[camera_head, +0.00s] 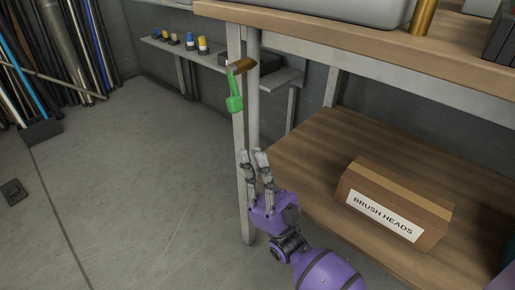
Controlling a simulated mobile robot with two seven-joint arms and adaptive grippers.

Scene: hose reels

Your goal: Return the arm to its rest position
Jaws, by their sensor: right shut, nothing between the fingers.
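My right gripper (255,156) is on a purple arm that comes in from the bottom, right of the middle. Its fingers point up in the picture, in front of the workbench's grey leg (241,130). The fingers are together with nothing between them. A green handled item (235,101) hangs above the fingertips from a brownish peg (241,66) by the leg, apart from the gripper. My left gripper is not in view.
A cardboard box (394,203) labelled "BRUSH HEADS" sits on the bench's lower wooden shelf (310,160), right of my arm. The benchtop edge (300,24) runs above. Small coloured items stand on a wall shelf (165,46). Poles lean at the left. The grey floor (140,180) is mostly clear.

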